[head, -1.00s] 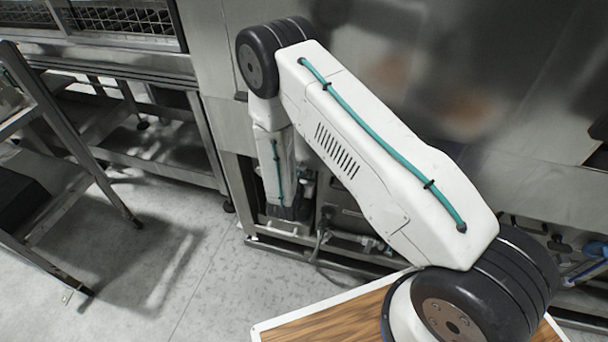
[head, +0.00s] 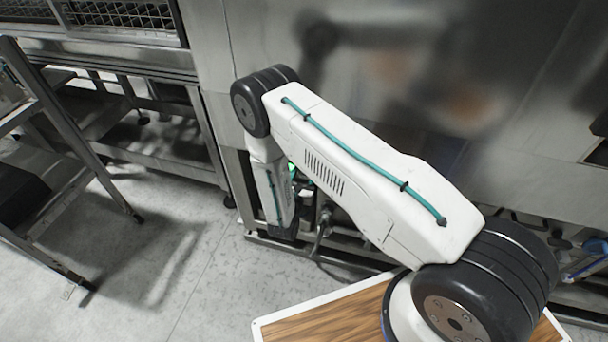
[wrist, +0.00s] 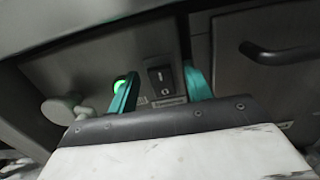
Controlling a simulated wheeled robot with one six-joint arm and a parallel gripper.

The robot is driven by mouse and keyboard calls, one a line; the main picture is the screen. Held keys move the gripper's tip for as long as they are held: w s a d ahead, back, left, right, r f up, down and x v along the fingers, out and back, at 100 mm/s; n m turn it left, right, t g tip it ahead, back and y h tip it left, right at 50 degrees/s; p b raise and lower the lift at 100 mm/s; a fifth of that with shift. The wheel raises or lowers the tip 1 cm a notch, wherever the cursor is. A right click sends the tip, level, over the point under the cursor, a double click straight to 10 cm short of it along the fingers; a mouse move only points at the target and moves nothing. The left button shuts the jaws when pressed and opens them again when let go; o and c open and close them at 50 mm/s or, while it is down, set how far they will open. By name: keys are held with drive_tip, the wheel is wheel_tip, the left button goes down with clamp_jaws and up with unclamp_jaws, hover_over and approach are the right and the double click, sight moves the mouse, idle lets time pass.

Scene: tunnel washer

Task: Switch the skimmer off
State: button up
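In the wrist view a black rocker switch (wrist: 160,79) with white marks sits on a grey panel, with a small label below it. A green lamp (wrist: 118,86) glows to its left, partly behind one finger. My gripper (wrist: 163,75) has its two teal fingers apart, one to each side of the switch in the picture, with nothing between them. I cannot tell whether a finger touches the panel. In the head view my arm hides the switch, and a bit of green glow (head: 291,170) shows beside my arm's lower link.
A pale round knob (wrist: 60,109) stands out left of the lamp. A black handle (wrist: 280,52) is on the grey door at right. In the head view a metal step frame (head: 70,140) stands at left, with bare floor (head: 160,250) between it and the machine.

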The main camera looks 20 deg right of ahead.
drive_tip(key=shift+s, duration=0.1)
drive_tip(key=v, duration=0.7)
drive_tip(key=shift+s+a, duration=0.25)
drive_tip(key=shift+f, duration=0.15)
drive_tip(key=s+d+m+g+h, duration=0.2)
drive_tip(key=s+d+g+h, duration=0.1)
drive_tip(key=s+d, duration=0.1)
drive_tip(key=s+d+r+m+g+h, duration=0.1)
drive_tip(key=s+d+r+m+g, duration=0.25)
drive_tip(key=r+m+g, duration=0.5)
drive_tip(key=s+d+r+m+g, duration=0.2)
drive_tip(key=s+r+m+g, duration=0.3)
drive_tip(key=r, duration=0.7)
drive_tip(key=s+r+m+t+y, duration=0.1)
drive_tip(key=s+r+m+y, duration=0.3)
drive_tip(key=r, duration=0.5)
drive_tip(key=s+r+m+t+y, duration=0.1)
drive_tip(key=s+r+m+y, duration=0.4)
drive_tip(key=s+r, duration=0.3)
drive_tip(key=s+a+r+m+t+y, duration=0.1)
drive_tip(key=s+r+m+y, duration=0.3)
drive_tip(key=r, duration=0.5)
drive_tip(key=shift+s+r+y, duration=0.35)
drive_tip(key=shift+s+y, duration=0.55)
drive_tip(key=shift+s, duration=0.35)
